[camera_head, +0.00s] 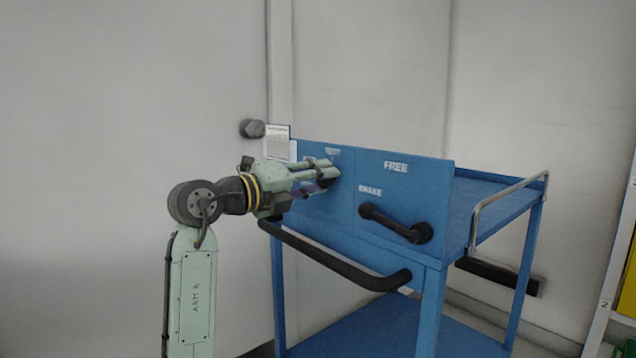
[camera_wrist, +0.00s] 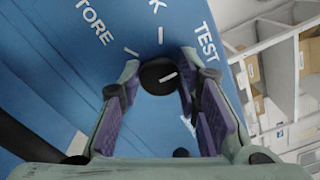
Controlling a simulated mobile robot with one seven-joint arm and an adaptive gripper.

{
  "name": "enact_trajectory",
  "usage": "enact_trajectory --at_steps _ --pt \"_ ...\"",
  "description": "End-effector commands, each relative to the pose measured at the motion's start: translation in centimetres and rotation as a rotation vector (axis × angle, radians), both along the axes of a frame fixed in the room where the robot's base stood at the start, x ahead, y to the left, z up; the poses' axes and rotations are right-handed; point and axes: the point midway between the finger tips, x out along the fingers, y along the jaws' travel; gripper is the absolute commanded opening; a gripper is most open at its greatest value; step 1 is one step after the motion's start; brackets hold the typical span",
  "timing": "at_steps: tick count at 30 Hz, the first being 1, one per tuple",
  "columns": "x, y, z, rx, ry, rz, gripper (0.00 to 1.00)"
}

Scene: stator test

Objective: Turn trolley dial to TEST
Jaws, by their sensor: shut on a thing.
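The blue trolley (camera_head: 440,262) stands in front of me with a sloped panel. Its black round dial (camera_wrist: 156,75) sits between the two fingers of my gripper (camera_wrist: 160,78) in the wrist view, one finger on each side, shut on it. The dial's white line points right and slightly up, roughly towards the tick by the TEST label (camera_wrist: 207,42). A label reading "TORE", cut off at the edge, lies upper left (camera_wrist: 92,22), and a "K" is at the top. In the head view my gripper (camera_head: 334,172) reaches the panel's left part and largely hides the dial.
A black push handle (camera_head: 335,262) runs along the front below my gripper. A metal rail (camera_head: 508,200) edges the top right. Walls stand behind.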

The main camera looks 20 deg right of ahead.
Motion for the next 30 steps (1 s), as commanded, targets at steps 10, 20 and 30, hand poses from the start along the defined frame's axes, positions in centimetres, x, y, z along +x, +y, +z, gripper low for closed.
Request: enact_trajectory --at_steps 10,20,30 --pt "0.01 0.02 -0.01 0.01 -0.026 0.0 0.03" --pt "0.03 0.02 0.01 0.01 -0.025 0.001 0.38" --pt "0.0 0.01 0.0 0.009 -0.024 0.0 0.49"
